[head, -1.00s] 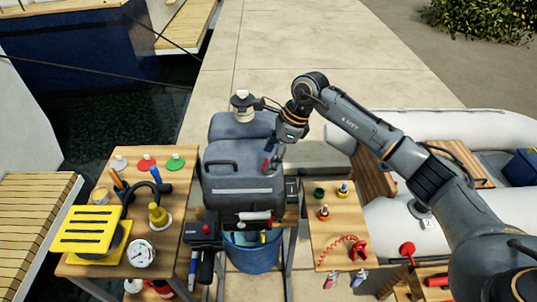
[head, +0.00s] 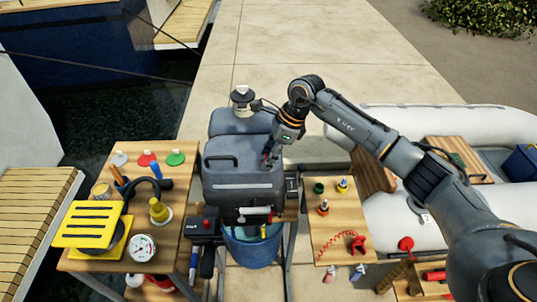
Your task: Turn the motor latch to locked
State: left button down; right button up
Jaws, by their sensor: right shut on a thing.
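The grey outboard motor (head: 225,180) stands in the middle of the head view, between two wooden tables. My right gripper (head: 267,162) reaches down from the upper right to the right side of the motor's upper cowl. It is shut on the small motor latch there. The fingers cover the latch, so its angle cannot be read. My left gripper is not in view.
A left table (head: 185,215) holds a yellow grate, a gauge and several coloured pieces. A right table (head: 325,215) holds small bottles and a red coiled cord. A blue bucket (head: 255,250) sits below the motor. A white inflatable boat (head: 400,240) lies at right.

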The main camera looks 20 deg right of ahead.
jog(key=m+b, duration=0.1)
jog(key=m, duration=0.1)
jog(key=m+t+b, duration=0.1)
jog(key=shift+s+f+m+t+b, duration=0.1)
jog(key=shift+f+m+t+b, duration=0.05)
jog(key=shift+m+t+b, duration=0.2)
jog(key=m+h+b, duration=0.1)
jog(key=m, duration=0.1)
jog(key=m+t+b, duration=0.1)
jog(key=m+b, duration=0.1)
jog(key=shift+a+m+h, duration=0.15)
jog(key=shift+m+h, duration=0.1)
jog(key=shift+h, duration=0.15)
jog(key=m+h+b, duration=0.1)
jog(key=m+b, duration=0.1)
jog(key=m, duration=0.1)
jog(key=m+h+b, duration=0.1)
jog(key=m+b, duration=0.2)
jog(key=shift+s+a+t+b, duration=0.1)
jog(key=shift+a+t+b, duration=0.1)
jog(key=shift+t+b, duration=0.15)
jog(key=shift+m+h+b, duration=0.8)
jog(key=shift+m+b, duration=0.2)
jog(key=shift+m, duration=0.7)
jog(key=shift+r, duration=0.2)
jog(key=o, duration=1.2)
jog(key=shift+c, duration=0.2)
